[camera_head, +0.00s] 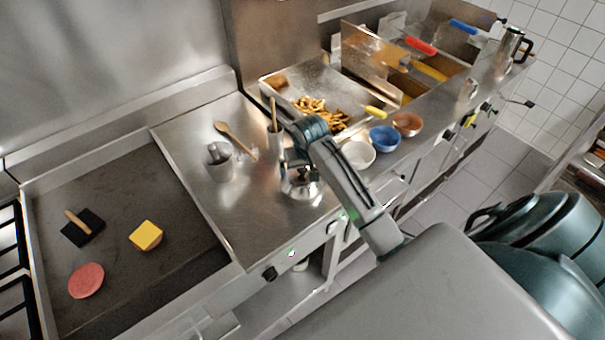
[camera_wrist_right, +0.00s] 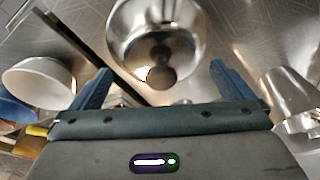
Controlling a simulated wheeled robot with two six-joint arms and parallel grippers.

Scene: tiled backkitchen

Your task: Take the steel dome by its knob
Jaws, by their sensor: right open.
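The steel dome (camera_head: 301,193) stands on the steel counter (camera_head: 215,205), under my right gripper (camera_head: 298,170) in the head view. In the right wrist view the shiny dome (camera_wrist_right: 125,40) is at top centre, with its dark round knob (camera_wrist_right: 160,76) pointing towards the gripper. My right gripper (camera_wrist_right: 160,84) is open, one blue finger on each side of the knob, with gaps on both sides. I cannot tell how far the fingertips are from the knob in depth. In the head view my gripper hides the knob. My left gripper is not in view.
A white bowl (camera_head: 358,154), a blue bowl (camera_head: 384,138) and a copper-coloured bowl (camera_head: 407,123) stand right of the dome. A metal pot (camera_head: 219,166) and a wooden spoon (camera_head: 236,142) are to the left. A griddle (camera_head: 125,200) with a patty lies further left.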

